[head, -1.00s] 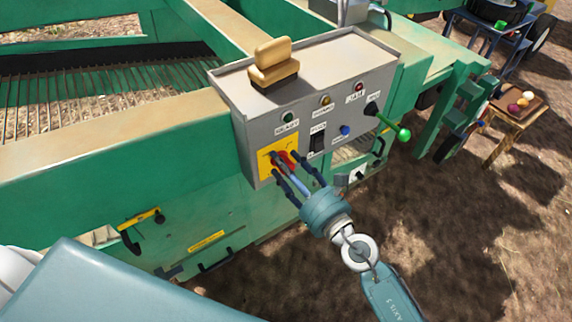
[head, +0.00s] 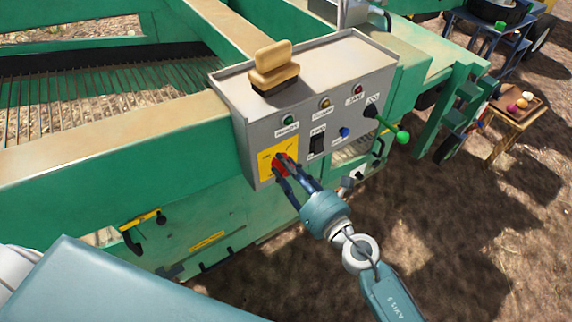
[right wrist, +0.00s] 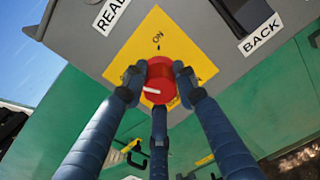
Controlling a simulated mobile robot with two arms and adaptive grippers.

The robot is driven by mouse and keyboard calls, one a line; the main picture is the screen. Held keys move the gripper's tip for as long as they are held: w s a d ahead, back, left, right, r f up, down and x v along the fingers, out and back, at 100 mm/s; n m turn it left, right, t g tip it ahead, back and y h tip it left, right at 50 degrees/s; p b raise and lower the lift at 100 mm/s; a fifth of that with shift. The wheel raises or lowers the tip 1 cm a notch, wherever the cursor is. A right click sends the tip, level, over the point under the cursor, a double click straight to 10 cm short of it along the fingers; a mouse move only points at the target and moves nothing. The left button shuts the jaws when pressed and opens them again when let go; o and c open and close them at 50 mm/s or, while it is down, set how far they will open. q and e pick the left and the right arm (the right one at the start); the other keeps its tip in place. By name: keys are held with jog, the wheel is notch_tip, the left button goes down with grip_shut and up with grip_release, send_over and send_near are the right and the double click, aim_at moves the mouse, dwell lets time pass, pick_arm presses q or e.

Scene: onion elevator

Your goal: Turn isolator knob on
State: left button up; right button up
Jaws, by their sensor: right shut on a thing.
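The red isolator knob (head: 284,163) sits on a yellow plate (head: 268,164) at the lower left of the grey control box's front. In the right wrist view the knob (right wrist: 159,82) has a white pointer mark towards its left side, away from the "ON" label (right wrist: 157,38) above it. My right gripper (head: 287,168) has its blue fingers closed around the knob, one on each side and one below. The fingers hide part of the knob and the plate's lower part. My left gripper is not in view.
Open dirt ground lies at right.

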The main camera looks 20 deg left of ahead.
jog(key=m+p, duration=0.2)
jog(key=m, duration=0.5)
jog(key=m+p, duration=0.1)
jog(key=m, duration=0.3)
jog(key=shift+m+p, duration=0.65)
jog(key=shift+m, duration=0.85)
jog(key=shift+f, duration=0.1)
jog(key=o, duration=1.1)
jog(key=shift+o, duration=0.2)
jog(key=shift+d, duration=0.1)
jog(key=shift+s+d, duration=0.2)
jog(key=v, duration=1.1)
jog(key=shift+s+d, duration=0.15)
jog(key=shift+s, duration=0.05)
